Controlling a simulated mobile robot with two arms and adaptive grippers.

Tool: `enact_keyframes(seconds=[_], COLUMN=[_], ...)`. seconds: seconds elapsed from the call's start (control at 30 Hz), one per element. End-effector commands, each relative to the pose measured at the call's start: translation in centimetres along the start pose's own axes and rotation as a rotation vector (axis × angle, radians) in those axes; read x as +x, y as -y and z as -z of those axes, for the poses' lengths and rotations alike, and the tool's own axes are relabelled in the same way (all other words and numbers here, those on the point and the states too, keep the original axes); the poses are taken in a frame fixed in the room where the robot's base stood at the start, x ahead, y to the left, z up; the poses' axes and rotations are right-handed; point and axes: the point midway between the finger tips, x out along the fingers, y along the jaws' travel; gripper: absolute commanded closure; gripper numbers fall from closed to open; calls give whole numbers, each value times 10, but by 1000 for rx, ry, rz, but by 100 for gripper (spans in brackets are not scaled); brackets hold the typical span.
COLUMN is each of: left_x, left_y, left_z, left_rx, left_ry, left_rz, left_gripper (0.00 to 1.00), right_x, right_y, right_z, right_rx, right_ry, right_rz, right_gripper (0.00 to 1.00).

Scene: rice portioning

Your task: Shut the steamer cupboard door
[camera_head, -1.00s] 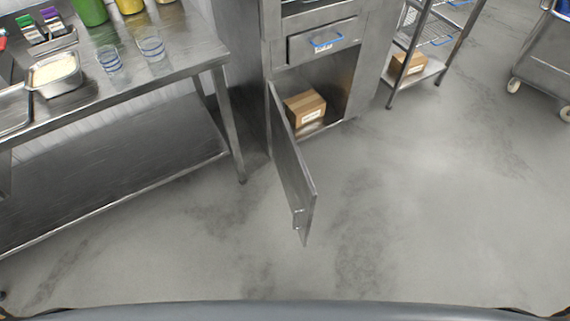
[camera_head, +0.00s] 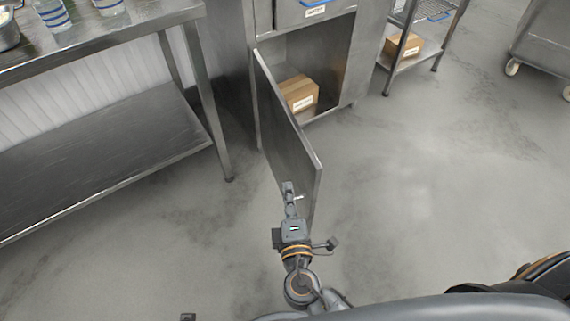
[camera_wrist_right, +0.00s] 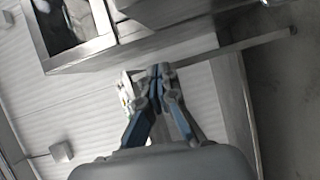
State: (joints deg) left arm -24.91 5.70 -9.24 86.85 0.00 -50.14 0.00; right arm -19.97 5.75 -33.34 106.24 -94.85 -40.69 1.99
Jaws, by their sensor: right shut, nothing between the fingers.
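The steamer cupboard door (camera_head: 285,137) is grey metal, hinged at the left side of the cupboard opening, and stands wide open toward me. My right gripper (camera_head: 289,187) is in front of the door's left, outer face, low and near its free edge, close to a small handle (camera_head: 299,197). I cannot tell whether it touches the door. In the right wrist view its fingers (camera_wrist_right: 158,72) are together with nothing between them. The cupboard (camera_head: 335,62) is open, and a cardboard box (camera_head: 299,93) sits inside on its floor. My left gripper is not in view.
A steel table (camera_head: 120,35) with a lower shelf (camera_head: 100,150) stands left of the door. The floor right of the door is clear.

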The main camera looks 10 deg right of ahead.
Motion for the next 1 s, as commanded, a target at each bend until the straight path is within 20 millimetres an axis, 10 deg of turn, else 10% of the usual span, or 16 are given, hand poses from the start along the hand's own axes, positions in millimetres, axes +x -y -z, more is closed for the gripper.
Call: enact_keyframes(seconds=[0.27, 0.67, 1.0], left_x=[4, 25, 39], left_y=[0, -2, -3], left_z=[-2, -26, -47], left_rx=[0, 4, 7], left_ry=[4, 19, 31], left_rz=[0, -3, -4], left_gripper=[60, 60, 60], right_x=[16, 99, 107], right_y=[-24, -29, -28], right_z=[1, 1, -36], right_rx=[-14, -13, -13], right_ry=[8, 7, 6], right_rz=[-69, -67, -63], right_gripper=[100, 100, 100])
